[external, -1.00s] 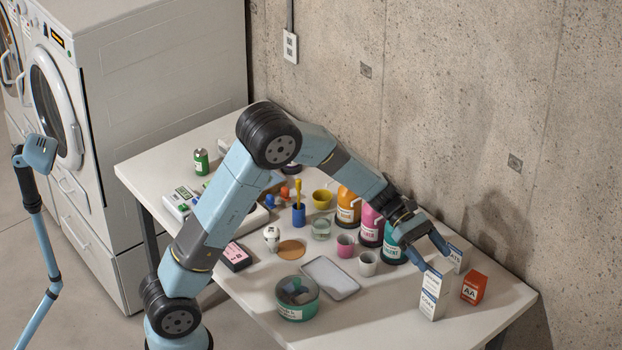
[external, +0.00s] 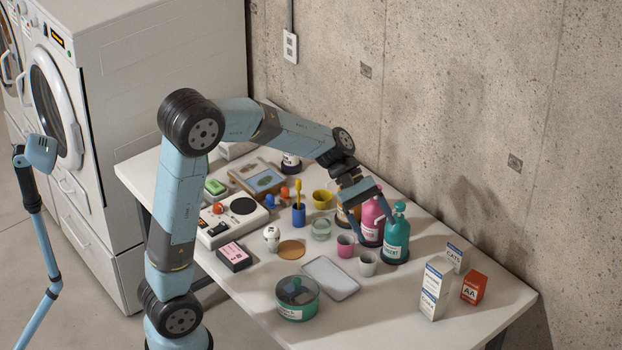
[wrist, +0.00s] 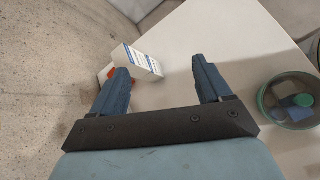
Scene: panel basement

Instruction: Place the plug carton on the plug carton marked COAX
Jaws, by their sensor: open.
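At the right of the table, a white plug carton with a blue band (external: 437,276) stands upright on the white carton marked COAX (external: 431,305). The two look roughly aligned; whether the edges match exactly is too small to tell. White carton faces with blue bands (wrist: 143,60) show beyond my fingers in the wrist view; which carton each belongs to is unclear there. My gripper (external: 370,212) is open and empty, well left of the stack, over the bottles. Its two spread fingers (wrist: 164,85) also show in the wrist view with nothing between them.
A white CATS carton (external: 455,258) stands behind the stack and an orange AA box (external: 474,288) to its right. Teal (external: 396,238) and pink (external: 371,222) bottles stand close to my gripper. A grey tray (external: 331,278) and round teal-rimmed container (external: 297,300) lie in front.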

